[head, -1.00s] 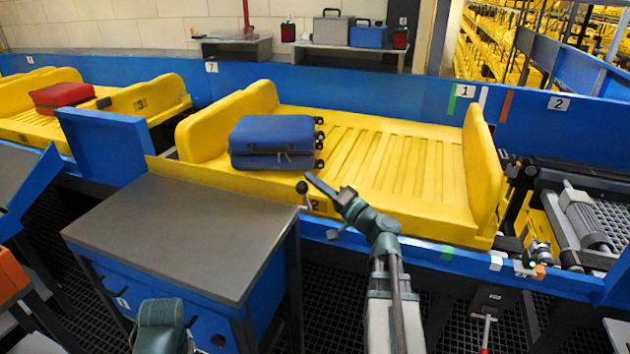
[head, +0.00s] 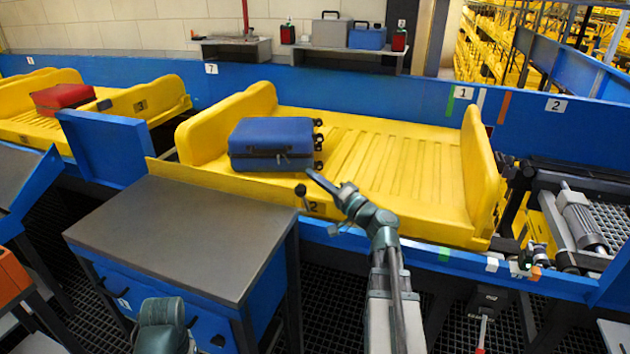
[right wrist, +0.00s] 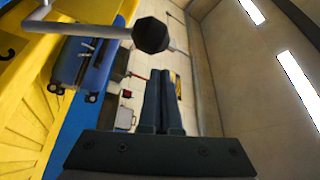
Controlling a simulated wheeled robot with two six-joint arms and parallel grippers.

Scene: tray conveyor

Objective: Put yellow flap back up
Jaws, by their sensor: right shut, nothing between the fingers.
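The yellow flap (head: 235,184) is a long panel along the near side of the yellow tray marked 2. It sits low, well below the tray's end walls, and leaves the near side open. A lever with a black knob (head: 300,190) stands at the tray's near edge. The black knob (right wrist: 152,35) and its pale bent rod also show in the right wrist view. My right gripper (head: 309,173) is shut and empty, its tips close to the knob. Its fingers (right wrist: 160,74) show together in the wrist view; contact with the knob cannot be told. My left gripper is out of view.
A blue suitcase (head: 271,144) lies at the tray's left end; the right part is empty. A grey-topped blue cabinet (head: 180,230) stands in front at left. A red suitcase (head: 62,97) is in the neighbouring tray. Rollers and a motor (head: 582,222) are at right.

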